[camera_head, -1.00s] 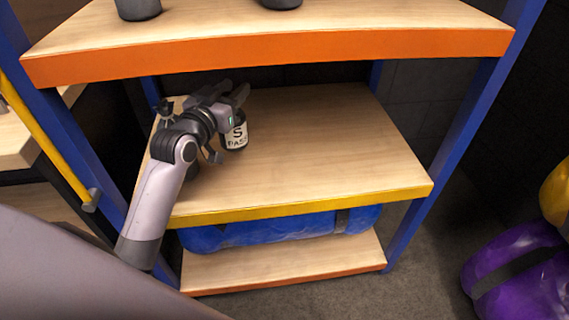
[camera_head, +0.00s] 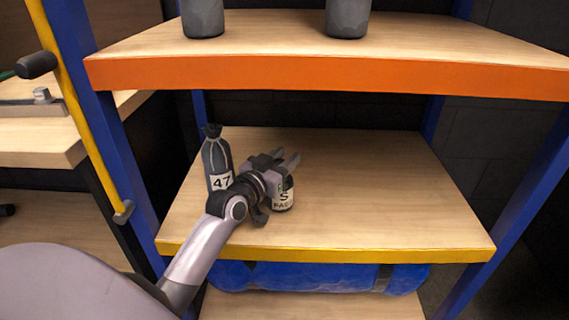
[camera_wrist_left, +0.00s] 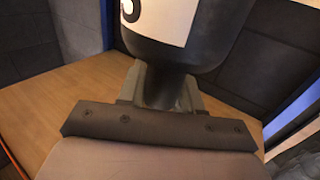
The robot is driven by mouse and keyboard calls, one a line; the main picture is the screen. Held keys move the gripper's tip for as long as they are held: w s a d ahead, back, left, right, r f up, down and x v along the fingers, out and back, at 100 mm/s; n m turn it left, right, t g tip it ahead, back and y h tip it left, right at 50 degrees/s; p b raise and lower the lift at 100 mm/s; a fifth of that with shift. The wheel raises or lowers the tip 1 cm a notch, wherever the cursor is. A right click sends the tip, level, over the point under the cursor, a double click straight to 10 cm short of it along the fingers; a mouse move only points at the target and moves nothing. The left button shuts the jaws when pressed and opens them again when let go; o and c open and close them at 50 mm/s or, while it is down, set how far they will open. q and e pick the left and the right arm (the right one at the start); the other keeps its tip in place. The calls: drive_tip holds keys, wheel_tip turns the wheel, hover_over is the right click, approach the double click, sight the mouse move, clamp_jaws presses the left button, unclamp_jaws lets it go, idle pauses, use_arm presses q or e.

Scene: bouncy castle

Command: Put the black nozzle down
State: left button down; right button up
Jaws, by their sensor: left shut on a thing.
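A black thing with a white label marked S (camera_head: 284,196), which I take to be the black nozzle, is at my left gripper (camera_head: 284,164) over the left part of the middle shelf (camera_head: 370,190). In the left wrist view, the black nozzle (camera_wrist_left: 185,52) fills the top middle, and its narrow dark neck is between the fingers of my left gripper (camera_wrist_left: 162,88), which is shut on it. The nozzle's base is close to the shelf board; I cannot tell whether it touches. My right gripper is not in view.
A dark tied bag labelled 47 (camera_head: 216,163) stands left of my gripper, close to my wrist. The orange-edged upper shelf (camera_head: 320,75) carries two dark grey containers (camera_head: 348,15). The middle shelf's right side is clear. A blue roll (camera_head: 315,277) lies below.

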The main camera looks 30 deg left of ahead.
use_arm(q)
drive_tip(key=shift+r, duration=0.1)
drive_tip(key=c, duration=1.2)
unclamp_jaws()
drive_tip(key=shift+f, duration=0.2)
drive_tip(key=o, duration=0.4)
drive_tip(key=shift+o, duration=0.2)
